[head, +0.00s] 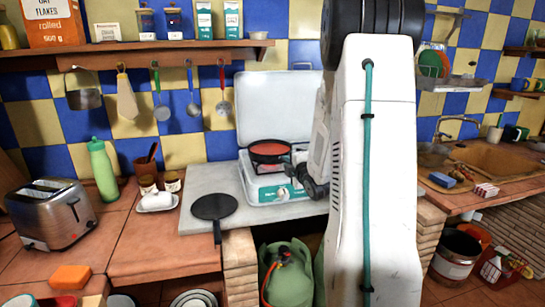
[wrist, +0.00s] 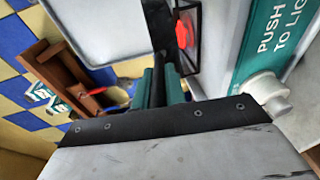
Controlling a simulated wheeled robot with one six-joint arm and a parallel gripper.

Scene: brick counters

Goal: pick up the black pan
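A black pan with a red-orange inside (head: 270,150) is at the camping stove (head: 272,190), just over its burner; I cannot tell if it touches the grate. My gripper (head: 318,190) is at the pan's right side, partly hidden by my arm. In the wrist view, my gripper's teal fingertips (wrist: 160,86) are close together on both sides of a black bar, which looks like the pan's handle (wrist: 160,45). They appear shut on it. A second, flat all-black pan (head: 214,207) lies on the grey slab left of the stove, its handle toward the front edge.
The stove's white lid (head: 278,108) stands open behind the pan. A green gas cylinder (head: 287,275) is below the slab. The sink (head: 497,165) is right.

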